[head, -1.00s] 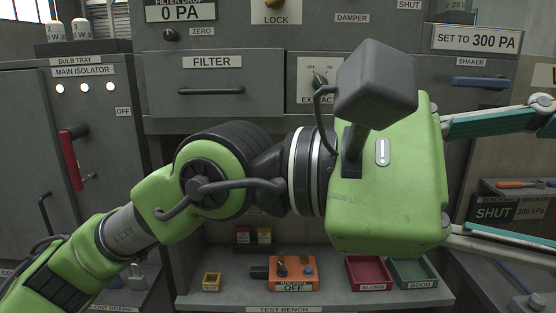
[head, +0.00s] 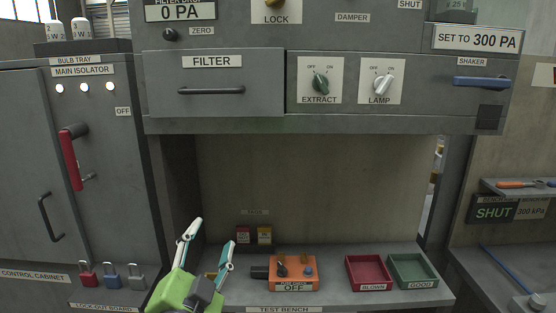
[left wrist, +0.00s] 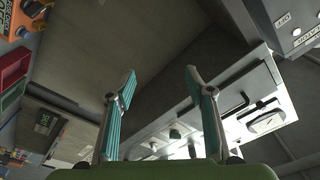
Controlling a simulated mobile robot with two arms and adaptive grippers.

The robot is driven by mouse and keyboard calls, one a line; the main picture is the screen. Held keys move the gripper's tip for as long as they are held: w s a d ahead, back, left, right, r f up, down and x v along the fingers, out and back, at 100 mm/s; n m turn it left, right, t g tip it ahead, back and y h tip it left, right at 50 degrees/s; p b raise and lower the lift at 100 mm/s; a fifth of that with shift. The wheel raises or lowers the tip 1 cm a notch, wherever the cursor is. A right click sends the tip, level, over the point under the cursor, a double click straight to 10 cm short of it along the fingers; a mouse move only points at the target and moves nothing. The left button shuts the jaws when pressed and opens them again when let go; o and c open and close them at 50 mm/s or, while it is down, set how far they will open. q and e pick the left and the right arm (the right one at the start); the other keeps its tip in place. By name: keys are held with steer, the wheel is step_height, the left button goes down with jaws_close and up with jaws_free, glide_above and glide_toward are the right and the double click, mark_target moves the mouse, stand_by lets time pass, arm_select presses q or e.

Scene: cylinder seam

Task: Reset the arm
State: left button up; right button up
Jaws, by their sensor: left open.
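My left gripper (head: 208,249) is low in the head view, in front of the left end of the test bench. Its green body is at the bottom edge and its two fingers point up. The fingers stand apart with nothing between them; they also show spread and empty in the left wrist view (left wrist: 161,82). My right gripper is in neither view.
The test bench (head: 350,299) carries an orange tester box (head: 294,284), a red BLOWN tray (head: 352,277) and a green GOOD tray (head: 395,275). A cabinet with the FILTER drawer (head: 240,100) overhangs it. The control cabinet (head: 30,165) with a red handle (head: 70,160) stands left.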

arm_select(q)
steer(key=s+a+f+n+g+y, duration=0.1)
steer(key=s+a+f+n+g, duration=0.2)
steer(key=f, duration=0.5)
steer(key=s+a+f+g, duration=0.1)
steer(key=s+f+g, duration=0.25)
steer(key=f, duration=0.45)
steer(key=s+a+f+n+g+y, duration=0.15)
steer(key=s+f, duration=0.25)
steer(key=f, duration=0.4)
steer(key=s+a+f+n+g+h, duration=0.1)
steer(key=s+f+g, duration=0.4)
steer(key=s, duration=0.4)
steer(key=s+a+f+n+g, duration=0.1)
steer(key=s+f+n+g, duration=0.1)
steer(key=s+f, duration=0.65)
steer(key=s+f+g+b, duration=0.1)
steer(key=s+f, duration=0.1)
steer(key=f, duration=1.2)
steer(key=s+f+g+b, duration=0.1)
steer(key=s+f, duration=0.2)
steer(key=f, duration=1.1)
steer(key=s+a+f+g, duration=0.1)
steer(key=s+a+f, duration=0.1)
steer(key=s+f, duration=1.4)
steer(key=shift+a+b, duration=0.4)
steer(key=shift+m, duration=0.25)
